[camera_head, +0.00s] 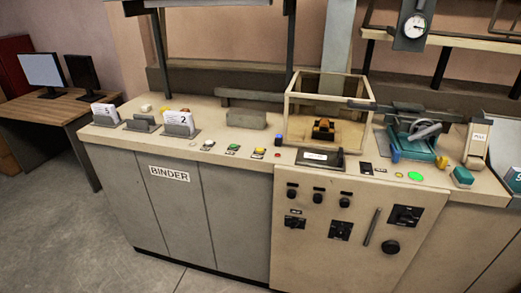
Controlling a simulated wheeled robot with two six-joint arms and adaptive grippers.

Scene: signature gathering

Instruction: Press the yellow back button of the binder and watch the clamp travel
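The binder is the cabinet with a "BINDER" label (169,173) on its grey front, at left centre. A row of small buttons sits along its top front edge. The yellow button (259,151) is toward the right of the row, beside a green button (232,148) and a whitish one (208,145). A grey block (246,118) stands on the top behind the buttons; I cannot tell whether it is the clamp. Neither of my grippers is in view. Nothing touches the yellow button.
Card holders with numbered cards (179,119) stand at the left of the top. A clear-sided box (323,101) stands right of the buttons, with a teal machine (414,130) beyond it. A desk with a monitor (42,69) is far left. Open floor (70,240) lies at lower left.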

